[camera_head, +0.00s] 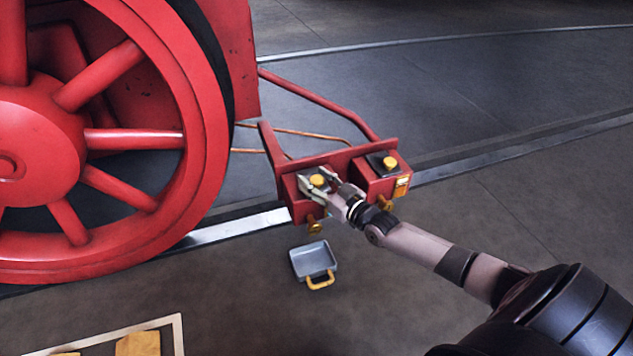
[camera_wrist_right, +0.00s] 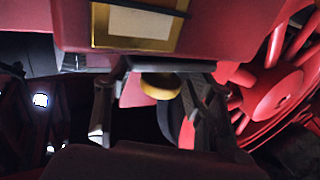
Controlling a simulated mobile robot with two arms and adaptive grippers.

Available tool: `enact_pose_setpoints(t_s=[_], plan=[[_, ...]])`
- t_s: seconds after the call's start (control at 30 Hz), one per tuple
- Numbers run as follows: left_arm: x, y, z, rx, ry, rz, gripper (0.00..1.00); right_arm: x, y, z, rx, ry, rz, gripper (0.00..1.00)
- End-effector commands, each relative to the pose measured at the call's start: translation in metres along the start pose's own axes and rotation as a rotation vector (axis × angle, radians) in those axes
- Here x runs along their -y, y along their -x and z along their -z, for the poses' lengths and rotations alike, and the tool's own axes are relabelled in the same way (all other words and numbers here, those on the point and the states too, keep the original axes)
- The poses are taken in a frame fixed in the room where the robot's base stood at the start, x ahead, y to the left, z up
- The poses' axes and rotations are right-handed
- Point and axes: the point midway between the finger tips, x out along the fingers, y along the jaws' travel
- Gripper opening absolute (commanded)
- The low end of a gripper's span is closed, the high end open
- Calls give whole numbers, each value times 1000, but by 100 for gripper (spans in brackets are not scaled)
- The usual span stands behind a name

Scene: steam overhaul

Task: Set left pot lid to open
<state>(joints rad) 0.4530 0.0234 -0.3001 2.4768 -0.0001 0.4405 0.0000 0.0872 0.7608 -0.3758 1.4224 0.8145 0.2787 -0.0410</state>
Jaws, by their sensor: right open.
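The left pot (camera_head: 291,190) is a red box on the red bracket beside the wheel. Its lid carries a round yellow knob (camera_head: 317,180), which also shows in the wrist view (camera_wrist_right: 160,86) under a dark plate edge. The lid looks down on the pot, but my gripper hides much of it. My right gripper (camera_head: 319,186) is at this lid with its fingers open on either side of the knob. In the wrist view the fingers (camera_wrist_right: 150,105) stand apart with the knob between them; contact is unclear. My left gripper is not in view.
The right pot (camera_head: 378,184) stands close by, with a dark lid and a yellow knob (camera_head: 390,162). Brass taps (camera_head: 314,224) hang below the pots. A grey tray with a yellow handle (camera_head: 311,260) lies on the floor. The large red wheel (camera_head: 100,140) fills the left.

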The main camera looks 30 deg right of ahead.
Motion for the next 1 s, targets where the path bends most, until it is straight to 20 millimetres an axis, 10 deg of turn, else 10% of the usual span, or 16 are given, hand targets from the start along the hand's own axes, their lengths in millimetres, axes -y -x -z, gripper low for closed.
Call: enact_pose_setpoints(t_s=[1.0], plan=[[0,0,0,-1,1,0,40,0,0,0,-1,-1,0,0]])
